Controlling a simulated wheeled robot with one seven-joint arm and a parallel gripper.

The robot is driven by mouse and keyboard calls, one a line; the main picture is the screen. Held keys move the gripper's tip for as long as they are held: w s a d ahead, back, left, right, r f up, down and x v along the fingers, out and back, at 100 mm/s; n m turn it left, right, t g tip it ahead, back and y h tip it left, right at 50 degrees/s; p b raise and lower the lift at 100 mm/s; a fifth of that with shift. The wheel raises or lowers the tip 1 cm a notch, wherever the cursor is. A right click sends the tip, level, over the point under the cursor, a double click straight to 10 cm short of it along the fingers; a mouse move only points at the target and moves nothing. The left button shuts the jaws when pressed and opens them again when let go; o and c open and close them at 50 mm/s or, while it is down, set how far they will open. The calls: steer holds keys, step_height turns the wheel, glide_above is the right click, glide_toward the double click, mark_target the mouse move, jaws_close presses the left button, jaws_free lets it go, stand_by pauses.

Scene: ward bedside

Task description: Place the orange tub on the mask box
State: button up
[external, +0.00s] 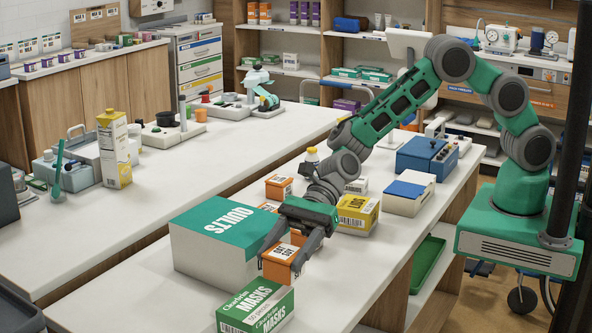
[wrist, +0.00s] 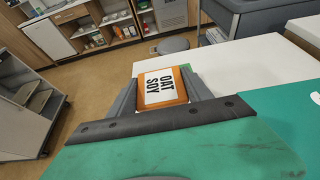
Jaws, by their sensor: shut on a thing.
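The orange tub (external: 279,271) has a white label on top reading "OAT SOY"; it also fills the jaws in the wrist view (wrist: 162,88). My gripper (external: 282,264) is shut on it, one finger on each side, and points down. The green and white mask box (external: 257,309) lies at the near edge of the counter, just in front of and below the tub. The tub's lower edge is close to the box's back top edge; I cannot tell whether they touch.
A large green-topped quilts box (external: 205,253) stands left of my gripper. Behind it are a yellow box (external: 357,217) and another orange box (external: 279,187). A blue-lidded white box (external: 408,194) stands farther right. The counter (external: 340,290) is clear to the right of the mask box.

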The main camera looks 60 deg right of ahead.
mark_target(276, 280)
steer(key=shift+f, duration=1.4)
steer(key=shift+f, duration=0.25)
steer(key=o, duration=1.6)
steer(key=shift+c, duration=0.2)
steer(key=shift+r, duration=0.1)
